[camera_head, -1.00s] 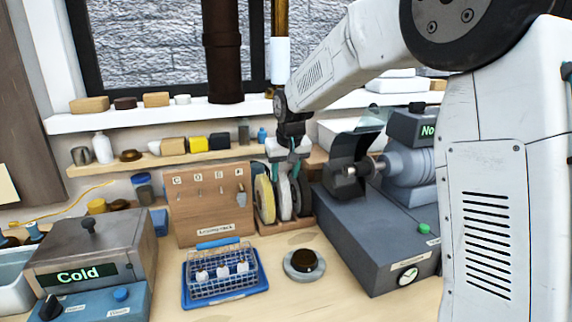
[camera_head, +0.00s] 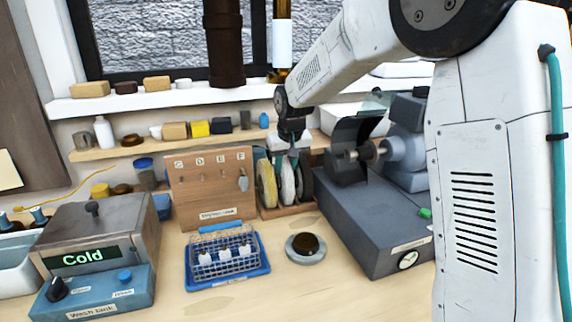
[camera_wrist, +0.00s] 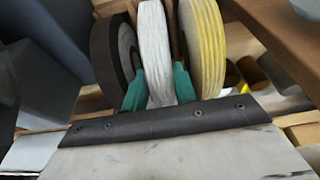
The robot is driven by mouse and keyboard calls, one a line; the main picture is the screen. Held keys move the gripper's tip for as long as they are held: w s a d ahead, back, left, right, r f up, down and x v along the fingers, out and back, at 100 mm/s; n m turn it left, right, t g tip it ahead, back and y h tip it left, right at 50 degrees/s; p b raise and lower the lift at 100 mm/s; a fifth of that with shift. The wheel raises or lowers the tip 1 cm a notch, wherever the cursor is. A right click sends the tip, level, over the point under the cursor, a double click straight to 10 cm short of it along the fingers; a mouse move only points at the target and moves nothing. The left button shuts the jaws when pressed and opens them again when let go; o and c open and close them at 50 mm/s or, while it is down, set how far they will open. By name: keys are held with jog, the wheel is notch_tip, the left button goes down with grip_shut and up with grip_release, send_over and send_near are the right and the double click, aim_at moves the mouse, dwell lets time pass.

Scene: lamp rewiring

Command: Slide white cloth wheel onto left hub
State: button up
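The white cloth wheel (camera_head: 287,181) stands upright in the wooden wheel rack (camera_head: 287,211), between a yellow wheel (camera_head: 266,184) and a dark grey wheel (camera_head: 305,184). My gripper (camera_head: 289,163) reaches down over it from above. In the wrist view, the green fingers of my gripper (camera_wrist: 160,86) lie on both sides of the white wheel (camera_wrist: 154,45), with no clear gap. The grey lathe-like machine (camera_head: 378,215) stands to the right. Its left hub (camera_head: 352,155) is bare and sits beside a dark, clear-topped guard (camera_head: 350,125). The wheel's lower part is partly hidden by the rack.
A pegboard (camera_head: 210,190) labelled C to F stands left of the rack. In front are a wire basket on a blue tray (camera_head: 228,285) and a round dish with a brown lump (camera_head: 305,249). A wash tank (camera_head: 95,240) reading Cold is at left. Shelves run behind.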

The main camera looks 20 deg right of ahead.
jog(key=shift+r, duration=2.5)
